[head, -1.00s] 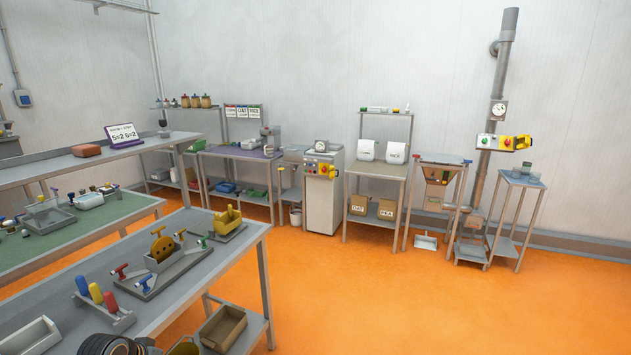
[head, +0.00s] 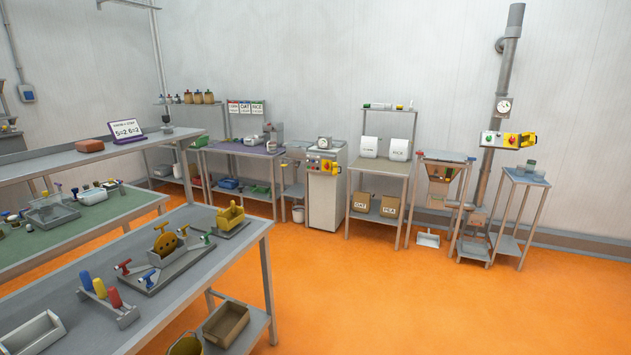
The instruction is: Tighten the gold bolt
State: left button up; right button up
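I cannot pick out a gold bolt for certain. On the near grey workbench (head: 225,262), a grey fixture (head: 170,268) holds an upright gold disc (head: 165,244) with dark holes, set in a grey block. Small T-handles stand around it, among them a red one (head: 123,266). Behind it, a yellow open-topped block (head: 230,216) sits on a grey plate. Neither of my grippers is in view.
A rack with blue, yellow and red handles (head: 100,291) and a pale open tray (head: 32,340) lie on the near bench. A brown bin (head: 226,324) is on its lower shelf. A green-topped bench (head: 98,217) stands behind. Orange floor is clear to the right.

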aim_at(184, 234)
jog(key=i+u, duration=0.1)
jog(key=u, duration=0.35)
jog(key=i+l+u, duration=0.1)
jog(key=u, duration=0.3)
jog(key=i+l+u, duration=0.1)
jog(key=u, duration=0.35)
jog(key=i+l+u, duration=0.1)
jog(key=u, duration=0.35)
jog(key=l+u, duration=0.2)
jog(key=u, duration=0.2)
jog(key=i+l, duration=0.05)
